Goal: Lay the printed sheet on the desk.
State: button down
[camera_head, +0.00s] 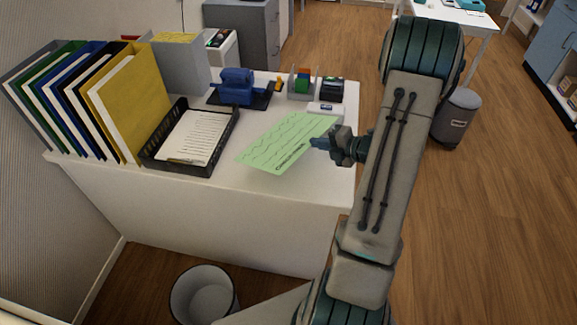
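The printed sheet (283,143) is light green with dark wavy lines and a line of text along its lower right edge. My gripper (322,143) is at the sheet's right edge, and its fingertips appear shut on that edge. The sheet is tilted and appears to be just above the white desk (215,187); I cannot tell whether any part touches the top. The sheet hides part of the desk top beneath it.
A black tray (149,158) with white printed paper stands left of the sheet. Several upright folders (135,100) fill the desk's left end. A blue punch (238,86), a block holder (302,82) and a black device (332,89) line the back. A bin (203,294) stands on the floor in front.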

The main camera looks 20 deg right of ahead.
notch_tip(320, 180, down, 6)
jog(key=b, duration=0.3)
jog(key=c, duration=1.8)
grip_release()
jog(key=shift+c, duration=0.2)
jog(key=shift+r, duration=0.1)
jog(key=p+v, duration=0.3)
jog(key=v, duration=0.5)
jog(key=shift+p, duration=0.3)
